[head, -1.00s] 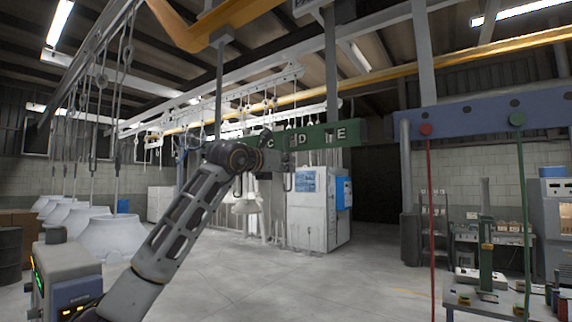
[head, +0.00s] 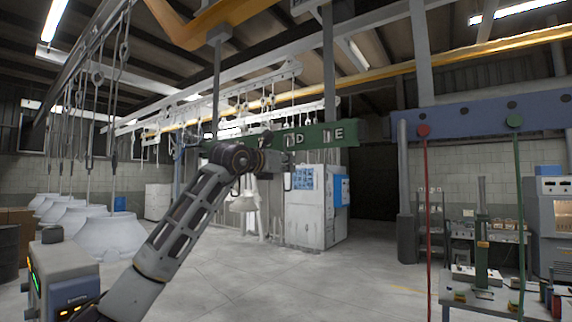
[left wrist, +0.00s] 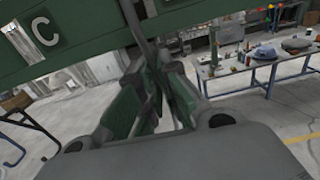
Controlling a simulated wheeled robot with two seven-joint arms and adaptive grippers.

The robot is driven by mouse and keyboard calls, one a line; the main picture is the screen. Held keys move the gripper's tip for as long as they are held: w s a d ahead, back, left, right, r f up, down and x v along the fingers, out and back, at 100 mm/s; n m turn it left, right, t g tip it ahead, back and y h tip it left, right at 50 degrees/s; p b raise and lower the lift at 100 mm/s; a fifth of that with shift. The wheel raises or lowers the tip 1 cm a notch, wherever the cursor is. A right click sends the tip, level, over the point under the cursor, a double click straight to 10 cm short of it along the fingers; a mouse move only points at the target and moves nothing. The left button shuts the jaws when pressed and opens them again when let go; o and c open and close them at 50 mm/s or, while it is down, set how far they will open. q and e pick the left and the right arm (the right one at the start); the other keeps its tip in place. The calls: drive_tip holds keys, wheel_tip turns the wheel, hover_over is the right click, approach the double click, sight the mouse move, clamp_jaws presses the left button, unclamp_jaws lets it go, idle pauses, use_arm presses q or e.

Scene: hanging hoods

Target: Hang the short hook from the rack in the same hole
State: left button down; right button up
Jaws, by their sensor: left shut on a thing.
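The green rack (head: 320,136) with letter-shaped holes crosses the middle of the head view; D and E show there. In the left wrist view the rack (left wrist: 85,50) runs across the top, with a C at its left. My left gripper (head: 280,160) is close in front of the rack, below the letters. In the left wrist view my left gripper (left wrist: 157,95) has its green-padded fingers closed on a thin grey hook (left wrist: 137,22). The hook rises in front of the rack; its upper end is out of frame. I cannot tell whether it sits in a hole. My right gripper is not in view.
A blue beam (head: 480,114) with a red and a green cord hangs at the right. White hoods (head: 108,234) hang at the left. A white cabinet (head: 308,205) stands behind the rack. A workbench (head: 490,300) stands at lower right. The middle floor is clear.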

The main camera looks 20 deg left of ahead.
use_arm(q)
drive_tip(key=shift+p+x, duration=0.5)
drive_tip(key=shift+x, duration=0.35)
drive_tip(key=shift+f+b, duration=0.45)
drive_tip(key=shift+f, duration=0.1)
idle(0.6)
drive_tip(key=shift+f+b, duration=0.75)
drive_tip(key=shift+f, duration=0.05)
idle(0.6)
drive_tip(key=c, duration=1.5)
unclamp_jaws()
drive_tip(key=shift+c, duration=0.2)
drive_tip(key=shift+s+a, duration=0.1)
drive_tip(key=v, duration=1.1)
drive_tip(key=shift+s, duration=0.4)
